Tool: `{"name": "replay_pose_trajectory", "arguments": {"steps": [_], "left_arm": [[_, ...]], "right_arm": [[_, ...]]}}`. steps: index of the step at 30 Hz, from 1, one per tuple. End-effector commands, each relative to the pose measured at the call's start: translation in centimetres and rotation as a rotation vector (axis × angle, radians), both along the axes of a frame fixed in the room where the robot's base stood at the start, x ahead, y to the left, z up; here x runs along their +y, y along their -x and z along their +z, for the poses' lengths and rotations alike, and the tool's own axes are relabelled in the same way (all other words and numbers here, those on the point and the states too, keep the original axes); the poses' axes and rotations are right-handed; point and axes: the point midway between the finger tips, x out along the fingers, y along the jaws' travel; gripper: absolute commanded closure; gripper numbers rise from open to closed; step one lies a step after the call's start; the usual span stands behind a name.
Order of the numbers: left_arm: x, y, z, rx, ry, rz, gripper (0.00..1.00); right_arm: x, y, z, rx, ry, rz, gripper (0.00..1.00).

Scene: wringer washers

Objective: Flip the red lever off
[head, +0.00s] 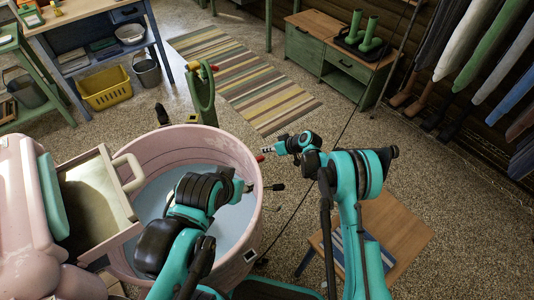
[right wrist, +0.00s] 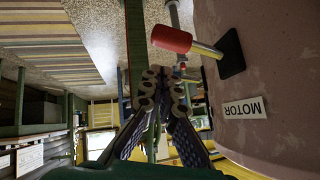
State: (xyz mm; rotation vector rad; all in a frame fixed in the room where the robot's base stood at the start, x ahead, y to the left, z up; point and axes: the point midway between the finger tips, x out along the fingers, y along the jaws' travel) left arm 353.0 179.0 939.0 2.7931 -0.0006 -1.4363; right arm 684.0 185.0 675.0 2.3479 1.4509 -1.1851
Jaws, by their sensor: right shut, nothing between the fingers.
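The red lever (right wrist: 171,39) shows in the right wrist view as a red grip on a metal rod that runs to a black plate on the pink tub's side. A label reading MOTOR (right wrist: 244,108) is beside it, upside down. In the head view a small red bit of the lever (head: 260,158) shows at the tub's right rim. My right gripper (head: 268,149) is shut and empty, close to the lever; in the right wrist view its fingers (right wrist: 164,82) are just below the red grip. My left gripper (head: 250,187) is over the tub; its fingers are too small to read.
The pink washer tub (head: 165,143) holds pale water. A green post (head: 203,95) with a red-tipped handle stands behind it. A wooden stool (head: 400,225) is at the right. A striped rug (head: 240,75) lies on open floor behind.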

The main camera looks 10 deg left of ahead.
Motion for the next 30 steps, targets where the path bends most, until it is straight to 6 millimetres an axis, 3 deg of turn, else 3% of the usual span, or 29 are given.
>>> {"name": "replay_pose_trajectory", "arguments": {"steps": [1, 3, 12, 18, 30], "left_arm": [[0.0, 0.0, 0.9, 0.000, 0.000, 0.000, 0.59], [0.0, 0.0, 1.6, 0.000, 0.000, 0.000, 0.59], [0.0, 0.0, 3.6, 0.000, 0.000, 0.000, 0.59], [0.0, 0.0, 4.0, 0.000, 0.000, 0.000, 0.59], [0.0, 0.0, 3.9, 0.000, 0.000, 0.000, 0.59]], "right_arm": [[0.1, -0.1, 1.6, 0.000, 0.000, -0.002, 1.00], [-1.5, 0.3, 2.7, 0.001, -0.001, -0.004, 1.00], [-5.9, 1.4, 6.5, 0.000, -0.002, -0.003, 1.00], [-7.0, 1.8, 7.4, 0.000, -0.001, -0.001, 1.00], [-7.1, 1.8, 7.4, 0.000, -0.001, -0.001, 1.00]]}}
